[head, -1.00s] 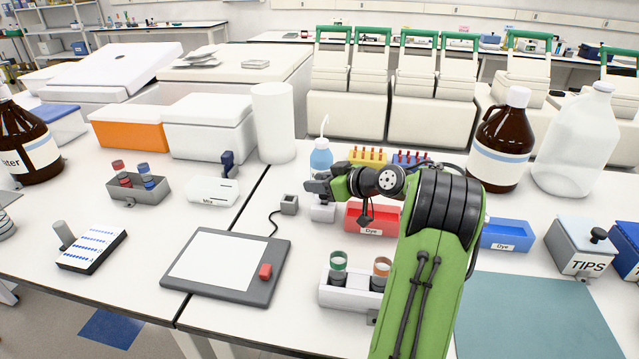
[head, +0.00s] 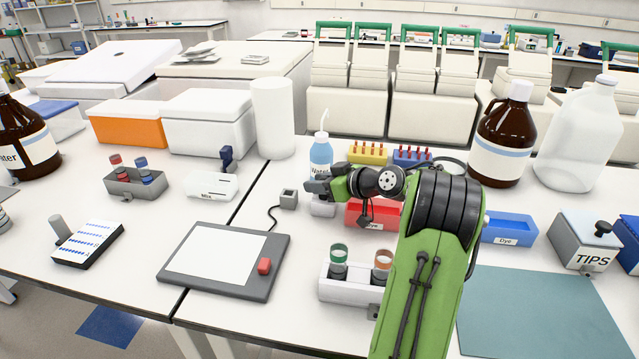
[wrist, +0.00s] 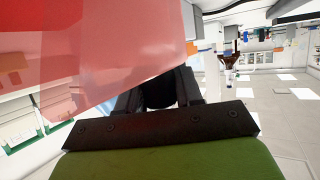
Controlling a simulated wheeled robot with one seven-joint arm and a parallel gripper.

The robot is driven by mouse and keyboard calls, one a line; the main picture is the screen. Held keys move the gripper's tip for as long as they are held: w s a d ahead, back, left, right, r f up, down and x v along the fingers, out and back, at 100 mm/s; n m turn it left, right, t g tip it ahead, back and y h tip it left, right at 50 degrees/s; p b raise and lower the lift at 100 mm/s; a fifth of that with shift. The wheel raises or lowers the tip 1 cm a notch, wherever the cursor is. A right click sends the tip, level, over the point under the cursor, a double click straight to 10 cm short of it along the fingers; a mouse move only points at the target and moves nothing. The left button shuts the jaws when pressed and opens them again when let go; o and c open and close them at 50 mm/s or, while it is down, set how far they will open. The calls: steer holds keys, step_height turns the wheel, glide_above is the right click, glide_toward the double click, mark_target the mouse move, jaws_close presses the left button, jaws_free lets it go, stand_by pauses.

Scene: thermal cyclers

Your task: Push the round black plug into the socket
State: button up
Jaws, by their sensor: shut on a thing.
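My gripper (head: 316,187) is shut on a dark thing, seen as a round black shape (wrist: 158,93) between the fingers in the wrist view; it looks like the black plug, mostly hidden. In the head view the gripper points left, just above a small pale grey block (head: 322,209). I cannot tell whether the held thing touches that block. A small grey box (head: 289,200) with a dark top opening stands just left of the gripper, wired to the grey pad (head: 200,285). Which of these is the socket is not clear.
A water bottle (head: 321,155) stands close behind the gripper. A red dye tray (head: 368,214) lies under my arm. A white holder (head: 345,292) with two vials is in front.

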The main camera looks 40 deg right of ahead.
steer(key=o, duration=0.8)
steer(key=p+v, duration=0.3)
steer(key=v, duration=1.2)
steer(key=shift+s+r, duration=0.2)
steer(key=shift+s, duration=0.15)
